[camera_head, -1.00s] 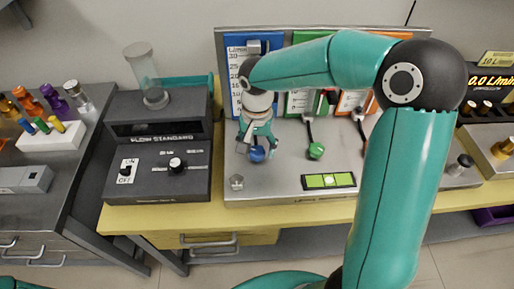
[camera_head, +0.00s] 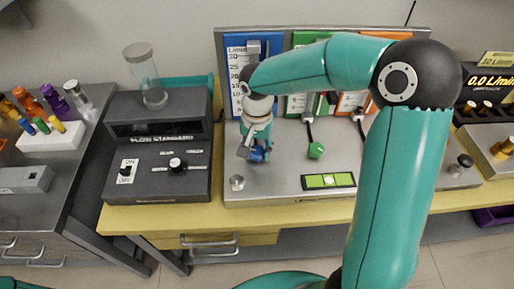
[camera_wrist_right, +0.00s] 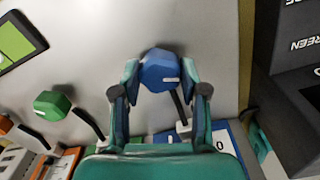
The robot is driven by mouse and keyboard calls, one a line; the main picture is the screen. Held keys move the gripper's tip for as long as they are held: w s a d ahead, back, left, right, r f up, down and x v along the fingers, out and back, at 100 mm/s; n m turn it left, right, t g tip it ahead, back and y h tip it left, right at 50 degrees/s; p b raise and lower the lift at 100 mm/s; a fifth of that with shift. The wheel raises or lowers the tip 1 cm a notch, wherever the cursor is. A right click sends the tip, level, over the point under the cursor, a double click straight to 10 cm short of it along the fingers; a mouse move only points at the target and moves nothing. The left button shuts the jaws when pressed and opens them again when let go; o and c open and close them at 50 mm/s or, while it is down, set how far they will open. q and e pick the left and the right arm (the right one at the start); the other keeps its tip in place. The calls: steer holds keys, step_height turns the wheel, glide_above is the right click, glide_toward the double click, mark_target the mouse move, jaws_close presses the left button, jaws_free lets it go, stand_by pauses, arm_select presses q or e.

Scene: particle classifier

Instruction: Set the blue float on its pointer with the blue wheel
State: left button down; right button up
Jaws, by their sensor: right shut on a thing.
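The blue wheel (camera_wrist_right: 160,68) is a faceted knob with a white mark, at the top middle of the right wrist view. My right gripper (camera_head: 255,151) is shut on it, one finger on each side. In the head view the wheel (camera_head: 257,155) is partly hidden by the gripper. The blue panel (camera_head: 233,42) with its scale stands behind my right forearm and wrist, which cover much of it. I cannot make out the blue float or its pointer. My left gripper is not in view.
The green wheel (camera_head: 316,150) sits close to the right, in front of the green and orange panels. A green level (camera_head: 329,181) and a small metal knob (camera_head: 237,183) are at the front of the metal base. The dark flow standard box (camera_head: 150,185) stands at left.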

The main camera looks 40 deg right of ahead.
steer(key=n, duration=0.3)
steer(key=shift+n, duration=0.4)
steer(key=n, duration=0.4)
steer(key=shift+n, duration=0.3)
steer(key=n, duration=0.7)
steer(key=shift+w+n, duration=0.1)
steer(key=shift+n, duration=0.2)
steer(key=o, duration=1.1)
steer(key=shift+o, duration=0.2)
